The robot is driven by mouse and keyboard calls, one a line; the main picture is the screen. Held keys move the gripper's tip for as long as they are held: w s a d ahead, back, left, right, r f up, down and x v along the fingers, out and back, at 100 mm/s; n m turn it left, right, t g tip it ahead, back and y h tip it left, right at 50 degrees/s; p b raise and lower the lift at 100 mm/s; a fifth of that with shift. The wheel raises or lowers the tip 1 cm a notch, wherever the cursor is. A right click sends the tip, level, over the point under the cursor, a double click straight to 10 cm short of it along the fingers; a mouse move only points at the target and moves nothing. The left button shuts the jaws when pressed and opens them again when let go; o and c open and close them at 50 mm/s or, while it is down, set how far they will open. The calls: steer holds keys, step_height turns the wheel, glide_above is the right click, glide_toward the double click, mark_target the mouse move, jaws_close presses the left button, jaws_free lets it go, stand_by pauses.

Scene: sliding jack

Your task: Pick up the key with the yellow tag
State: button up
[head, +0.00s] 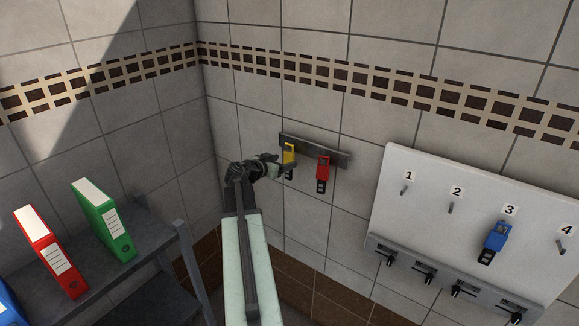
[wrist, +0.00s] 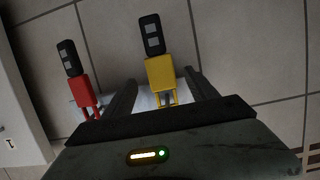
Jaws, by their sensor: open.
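The key with the yellow tag (head: 290,153) hangs on a dark grey wall strip in the head view. The tag is yellow with a black lower part. In the wrist view the yellow tag (wrist: 160,74) shows between the fingers of my gripper (wrist: 163,84), with its black part past the fingertips. My gripper (head: 279,168) is open, right at this key in the head view. I cannot tell whether a finger touches the tag. The key's metal part is partly hidden by the gripper body in the wrist view.
A red-tagged key (head: 323,172) hangs on the same strip (head: 310,150), close to the yellow one; it also shows in the wrist view (wrist: 83,92). A white board (head: 425,205) with numbered hooks holds a blue-tagged key (head: 495,240). Binders (head: 103,222) stand on a shelf at left.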

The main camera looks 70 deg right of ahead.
mark_target(288, 158)
steer(key=b+x, duration=0.1)
steer(key=x, duration=0.4)
steer(key=shift+w, duration=0.1)
steer(key=shift+r, duration=0.1)
steer(key=shift+c, duration=0.4)
jaws_close()
steer(key=shift+r, duration=0.1)
